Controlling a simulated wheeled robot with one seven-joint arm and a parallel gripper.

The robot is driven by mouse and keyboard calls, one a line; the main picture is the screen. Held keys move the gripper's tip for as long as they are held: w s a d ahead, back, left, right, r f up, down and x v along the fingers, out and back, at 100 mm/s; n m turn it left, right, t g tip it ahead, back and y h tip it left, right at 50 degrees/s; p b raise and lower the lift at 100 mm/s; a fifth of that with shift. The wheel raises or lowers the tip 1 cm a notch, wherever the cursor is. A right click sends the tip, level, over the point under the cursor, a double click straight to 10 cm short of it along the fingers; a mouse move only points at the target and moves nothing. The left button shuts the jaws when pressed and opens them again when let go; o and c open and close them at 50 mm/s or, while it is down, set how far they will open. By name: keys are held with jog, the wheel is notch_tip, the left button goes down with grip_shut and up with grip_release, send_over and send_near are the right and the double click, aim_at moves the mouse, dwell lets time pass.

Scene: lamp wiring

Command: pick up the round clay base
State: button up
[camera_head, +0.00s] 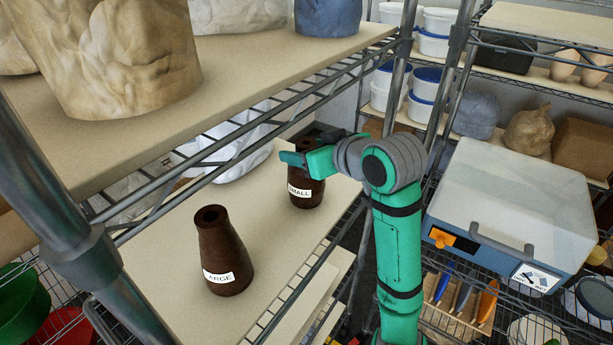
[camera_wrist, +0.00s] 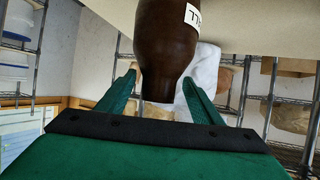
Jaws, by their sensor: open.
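Two brown clay bases stand upright on the middle shelf board in the head view. The one labelled LARGE (camera_head: 222,252) is nearer, narrows toward its top and has a hole there. The one labelled SMALL (camera_head: 306,192) is rounder and stands farther back. My gripper (camera_head: 296,157) is at the upper part of the SMALL base and partly hides it. In the wrist view, the SMALL base (camera_wrist: 166,50) appears upside down, its neck between the two open fingers of my gripper (camera_wrist: 160,85). Whether a finger touches it I cannot tell.
A metal post (camera_head: 60,220) stands at the left. White cloth-like material (camera_head: 230,150) lies behind the bases. A blue-grey machine (camera_head: 500,215) stands at the right.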

jog(key=shift+d, duration=0.15)
grip_shut()
